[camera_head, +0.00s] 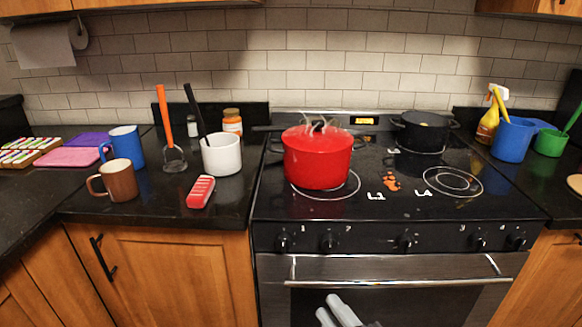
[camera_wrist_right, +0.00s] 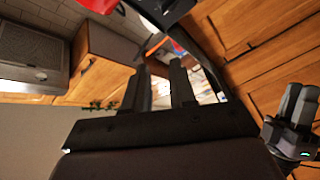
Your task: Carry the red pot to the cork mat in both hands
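The red pot (camera_head: 318,160) stands upright on the front left burner of the stove, with pale wisps above it. A dark handle shows at its left side. My right gripper (camera_head: 337,308) is low in front of the oven door, well apart from the pot. In the right wrist view its two dark fingers (camera_wrist_right: 159,70) stand apart with nothing held. Another dark gripper (camera_wrist_right: 293,108), apparently my left one, shows at the right of that view; its opening is unclear. I cannot make out the cork mat for sure; a tan piece (camera_head: 575,183) is cut off at the right edge.
A black pot (camera_head: 423,131) stands on the back right burner. Left of the stove are a white crock (camera_head: 221,155), a red-and-white item (camera_head: 201,192), a brown mug (camera_head: 119,180) and a blue mug (camera_head: 126,147). Right are a blue cup (camera_head: 511,140) and a green cup (camera_head: 550,143).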

